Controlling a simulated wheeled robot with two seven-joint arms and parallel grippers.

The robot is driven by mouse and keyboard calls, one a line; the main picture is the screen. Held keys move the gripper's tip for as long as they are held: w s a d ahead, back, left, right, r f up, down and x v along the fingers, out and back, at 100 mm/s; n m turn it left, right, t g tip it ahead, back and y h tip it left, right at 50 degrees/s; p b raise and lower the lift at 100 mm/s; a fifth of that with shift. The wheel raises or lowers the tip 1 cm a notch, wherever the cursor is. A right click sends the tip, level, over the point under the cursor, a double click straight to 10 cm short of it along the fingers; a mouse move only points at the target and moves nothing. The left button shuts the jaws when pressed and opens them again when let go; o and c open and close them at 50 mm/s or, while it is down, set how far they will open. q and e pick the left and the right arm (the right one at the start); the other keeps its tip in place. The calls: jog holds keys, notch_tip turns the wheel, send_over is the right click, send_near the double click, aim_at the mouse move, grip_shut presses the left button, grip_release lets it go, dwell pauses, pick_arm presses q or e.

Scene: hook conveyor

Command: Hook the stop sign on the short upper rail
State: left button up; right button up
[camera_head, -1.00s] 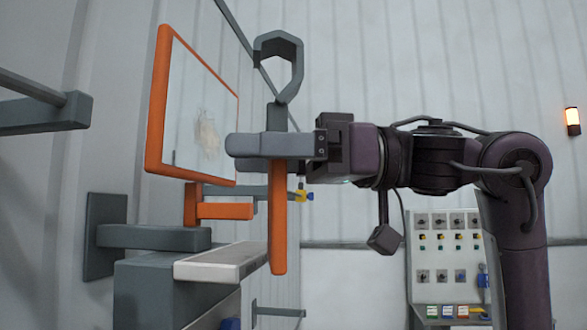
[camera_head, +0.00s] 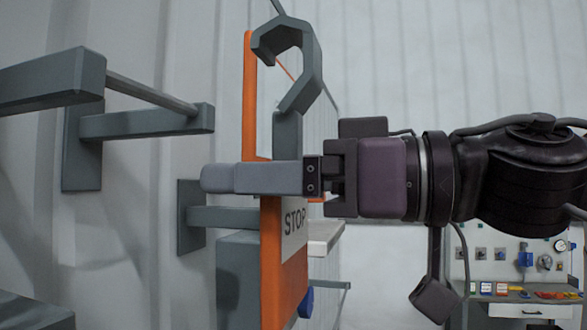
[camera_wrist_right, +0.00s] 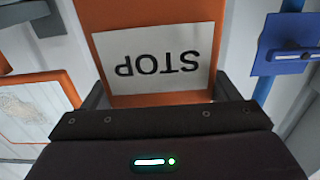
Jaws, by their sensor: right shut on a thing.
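The stop sign is an orange panel (camera_head: 288,275) with a white STOP label and a grey open hook (camera_head: 312,70) on top. My right gripper (camera_head: 232,178) is shut on it just below the hook and holds it upright in the air. In the right wrist view, the sign (camera_wrist_right: 150,16) lies between my fingers, its lettering upside down. A short thin rail (camera_head: 150,93) on grey wall brackets (camera_head: 145,123) is at the upper left. The hook is to the right of this rail and apart from it. My left gripper is not in view.
An orange-framed panel (camera_head: 249,90) stands behind the sign and hook. Below the rail, another grey bracket (camera_head: 190,220) juts from the wall. A control bench (camera_head: 520,285) is at the lower right. Open space lies between rail and hook.

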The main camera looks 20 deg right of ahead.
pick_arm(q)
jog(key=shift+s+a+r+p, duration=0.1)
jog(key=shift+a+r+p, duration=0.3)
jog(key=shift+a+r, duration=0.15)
pick_arm(e)
jog(key=w+a+f, duration=0.3)
jog(key=w+a, duration=0.4)
jog(key=a, duration=0.3)
jog(key=shift+w+a+f, duration=0.15)
jog(key=shift+a+f, duration=0.05)
jog(key=shift+a, duration=0.1)
dwell(0.3)
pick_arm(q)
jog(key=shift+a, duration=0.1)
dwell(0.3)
pick_arm(e)
jog(key=o, duration=1.2)
